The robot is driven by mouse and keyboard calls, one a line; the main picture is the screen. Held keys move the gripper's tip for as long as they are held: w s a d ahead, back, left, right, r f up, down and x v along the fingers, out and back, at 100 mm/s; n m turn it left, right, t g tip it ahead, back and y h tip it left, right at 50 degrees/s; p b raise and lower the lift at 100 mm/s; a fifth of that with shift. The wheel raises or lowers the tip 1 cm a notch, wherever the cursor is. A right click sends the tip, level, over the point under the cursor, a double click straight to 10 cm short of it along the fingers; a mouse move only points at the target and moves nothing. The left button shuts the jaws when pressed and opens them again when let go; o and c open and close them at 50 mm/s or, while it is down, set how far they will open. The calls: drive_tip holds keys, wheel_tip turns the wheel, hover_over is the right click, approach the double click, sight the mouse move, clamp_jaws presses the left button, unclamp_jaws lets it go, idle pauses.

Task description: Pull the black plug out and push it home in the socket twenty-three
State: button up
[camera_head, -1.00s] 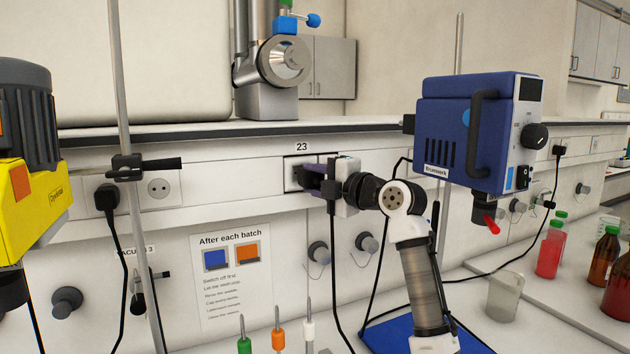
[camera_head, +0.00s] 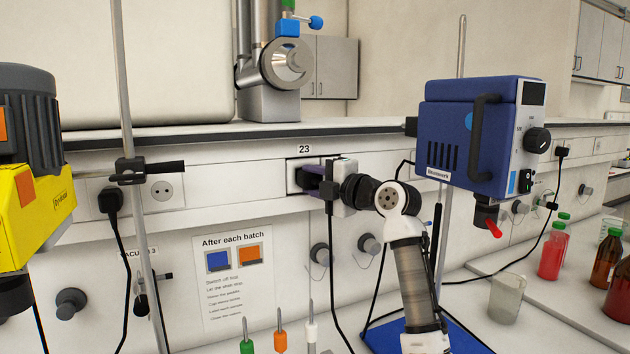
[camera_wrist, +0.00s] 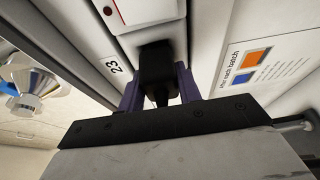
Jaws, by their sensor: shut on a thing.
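My gripper (camera_head: 314,186) is at the socket under the label 23 (camera_head: 304,149) on the wall trunking. Its purple fingers are shut on the black plug (camera_wrist: 157,70), one on each side. The black plug also shows in the head view (camera_head: 299,179), partly hidden by the fingers. Its front end is up against the socket plate; how deep it sits cannot be told, and the socket's holes are hidden. Its cable (camera_head: 334,270) hangs down below the gripper. The label 23 shows beside the plug in the wrist view (camera_wrist: 112,66).
At left, another black plug (camera_head: 110,200) sits beside an empty socket (camera_head: 162,189), behind a metal stand rod (camera_head: 133,100). A blue stirrer (camera_head: 470,140) stands right of my arm. Coloured-tipped pipettes (camera_head: 280,340) stand below. Bottles (camera_head: 552,252) and a beaker (camera_head: 506,298) are at right.

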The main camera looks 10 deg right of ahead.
drive_tip(key=shift+w, duration=0.25)
idle(0.6)
drive_tip(key=shift+r, duration=0.1)
drive_tip(key=o, duration=1.3)
drive_tip(key=shift+a, duration=0.1)
drive_tip(key=shift+c, duration=0.2)
drive_tip(key=b+v, duration=0.5)
drive_tip(key=v, duration=0.8)
drive_tip(key=shift+s+d, duration=0.25)
drive_tip(key=shift+s, duration=0.05)
